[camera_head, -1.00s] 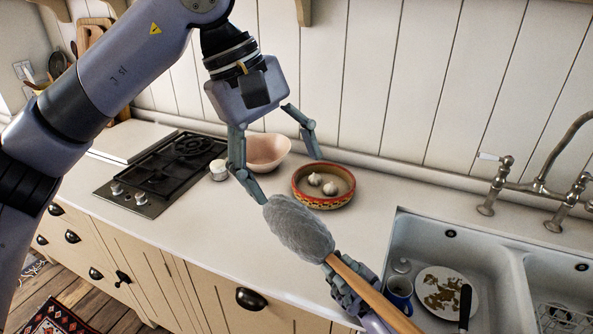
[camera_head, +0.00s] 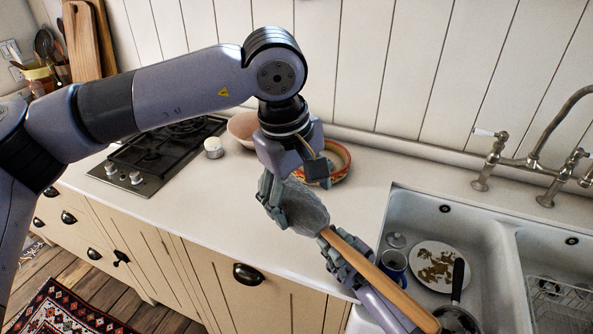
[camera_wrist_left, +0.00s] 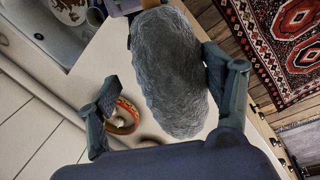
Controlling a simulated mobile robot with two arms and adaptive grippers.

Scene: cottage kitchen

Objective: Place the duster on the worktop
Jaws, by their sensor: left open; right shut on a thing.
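The duster has a grey fluffy head (camera_head: 308,210) and a long wooden handle (camera_head: 385,283). My right gripper (camera_head: 343,262) is shut on the handle close below the head, at the worktop's front edge beside the sink. My left gripper (camera_head: 296,200) is open, its fingers pointing down at the head. In the left wrist view the grey head (camera_wrist_left: 170,75) lies between the spread fingers, closer to the right-hand finger. Whether either finger touches it I cannot tell. The cream worktop (camera_head: 215,205) stretches bare to the left of the duster.
A red-patterned bowl (camera_head: 340,158) stands behind my left gripper, partly hidden. A pink bowl (camera_head: 241,128), a small white pot (camera_head: 213,147) and the black hob (camera_head: 160,155) are further left. The sink (camera_head: 405,210) holds a plate (camera_head: 436,262), a blue mug (camera_head: 393,264) and a pan (camera_head: 456,318).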

